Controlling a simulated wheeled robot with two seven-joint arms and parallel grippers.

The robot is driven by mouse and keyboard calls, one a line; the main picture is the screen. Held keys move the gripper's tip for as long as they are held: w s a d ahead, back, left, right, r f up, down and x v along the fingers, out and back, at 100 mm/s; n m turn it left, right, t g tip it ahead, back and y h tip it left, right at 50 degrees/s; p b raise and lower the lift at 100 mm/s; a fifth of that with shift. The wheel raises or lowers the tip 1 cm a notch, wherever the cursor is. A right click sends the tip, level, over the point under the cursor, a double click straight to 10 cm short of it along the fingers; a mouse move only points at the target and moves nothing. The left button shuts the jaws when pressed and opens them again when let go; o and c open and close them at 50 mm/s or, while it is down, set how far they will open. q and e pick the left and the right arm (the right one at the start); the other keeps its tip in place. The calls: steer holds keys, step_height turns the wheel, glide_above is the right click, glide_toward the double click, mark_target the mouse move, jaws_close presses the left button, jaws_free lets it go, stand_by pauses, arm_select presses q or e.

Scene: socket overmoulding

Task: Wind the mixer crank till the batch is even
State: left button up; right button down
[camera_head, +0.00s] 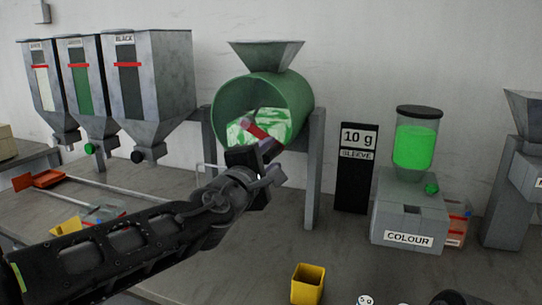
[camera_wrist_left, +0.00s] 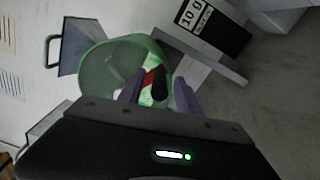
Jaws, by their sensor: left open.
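The mixer is a green drum (camera_head: 232,100) on a grey stand, with its open mouth facing me. The batch (camera_head: 243,126) inside is streaked green and white, not one even colour. A red crank arm (camera_head: 256,131) crosses the mouth; it also shows in the left wrist view (camera_wrist_left: 149,78) with a black handle (camera_wrist_left: 160,86). My left gripper (camera_head: 258,155) is open in front of the mouth, partly hiding the crank. In the left wrist view its fingers (camera_wrist_left: 159,95) stand on either side of the black handle; I cannot tell whether they touch it.
Labelled hoppers (camera_head: 155,80) hang at the left. A black "10 g" sign (camera_head: 356,185) and a colour doser (camera_head: 408,215) with a green jar stand to the right. A yellow cup (camera_head: 307,286) is at the front. A red scoop (camera_head: 48,179) lies at the left.

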arm_select(q)
steer(key=v, duration=0.6)
steer(key=shift+s, duration=0.3)
steer(key=shift+a, duration=0.1)
